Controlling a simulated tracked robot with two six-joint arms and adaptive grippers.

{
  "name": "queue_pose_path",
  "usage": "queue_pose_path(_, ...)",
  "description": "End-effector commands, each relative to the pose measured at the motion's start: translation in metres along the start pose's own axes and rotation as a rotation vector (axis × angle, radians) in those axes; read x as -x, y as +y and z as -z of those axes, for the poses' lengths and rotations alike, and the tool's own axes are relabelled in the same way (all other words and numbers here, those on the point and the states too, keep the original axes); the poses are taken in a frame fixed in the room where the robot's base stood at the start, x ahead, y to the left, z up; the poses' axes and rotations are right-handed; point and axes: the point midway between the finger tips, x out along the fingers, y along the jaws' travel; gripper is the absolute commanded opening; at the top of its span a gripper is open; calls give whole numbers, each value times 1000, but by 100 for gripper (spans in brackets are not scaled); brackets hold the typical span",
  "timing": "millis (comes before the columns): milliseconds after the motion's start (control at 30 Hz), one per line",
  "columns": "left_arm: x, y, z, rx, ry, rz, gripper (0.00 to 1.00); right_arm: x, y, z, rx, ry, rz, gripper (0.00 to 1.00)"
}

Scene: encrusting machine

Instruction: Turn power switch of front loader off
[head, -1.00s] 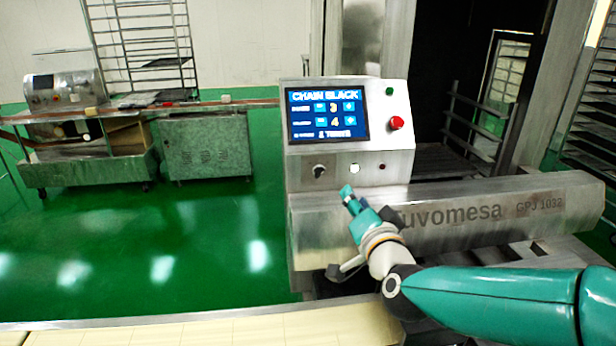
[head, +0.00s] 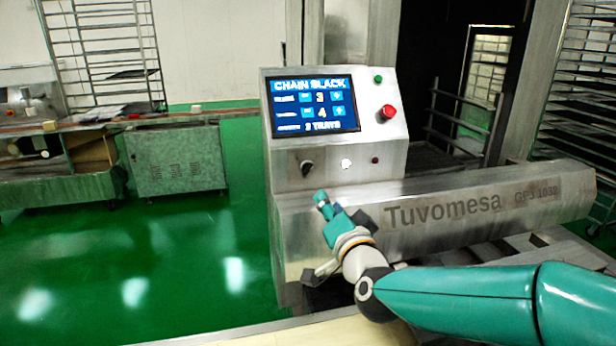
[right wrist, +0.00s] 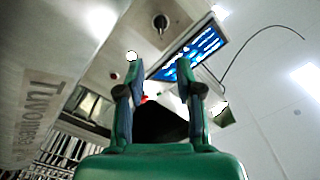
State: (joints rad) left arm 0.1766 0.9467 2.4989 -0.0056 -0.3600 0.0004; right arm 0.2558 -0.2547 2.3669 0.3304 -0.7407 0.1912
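The front loader is the steel Tuvomesa machine with a slanted control panel (head: 290,142) in the middle of the head view. A dark rotary knob (head: 307,167), apparently its power switch, sits at the lower left of the panel, and the right wrist view shows it too (right wrist: 160,22). My right gripper (head: 321,197) is just below and slightly right of the knob in the head view, apart from it. In the right wrist view its two fingers (right wrist: 160,70) are spread with nothing between them, and the knob appears beyond their tips. My left gripper is not in view.
Beside the knob are a white button (head: 346,164) and a small dark red one (head: 375,160). Above are the lit screen (head: 315,106), a red emergency button (head: 388,112) and a green button (head: 378,79). Open green floor (head: 120,260) lies left of the machine.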

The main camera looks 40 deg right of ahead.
Motion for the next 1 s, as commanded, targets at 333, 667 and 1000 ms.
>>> queue_pose_path(333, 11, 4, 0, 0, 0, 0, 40, -70, -1, -1, 2, -3, -2, 35)
queue_pose_path(667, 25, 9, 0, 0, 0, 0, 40, -133, -2, -1, 0, -4, 1, 35)
queue_pose_path(1000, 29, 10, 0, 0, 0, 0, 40, -154, -2, -2, 1, -4, 3, 35)
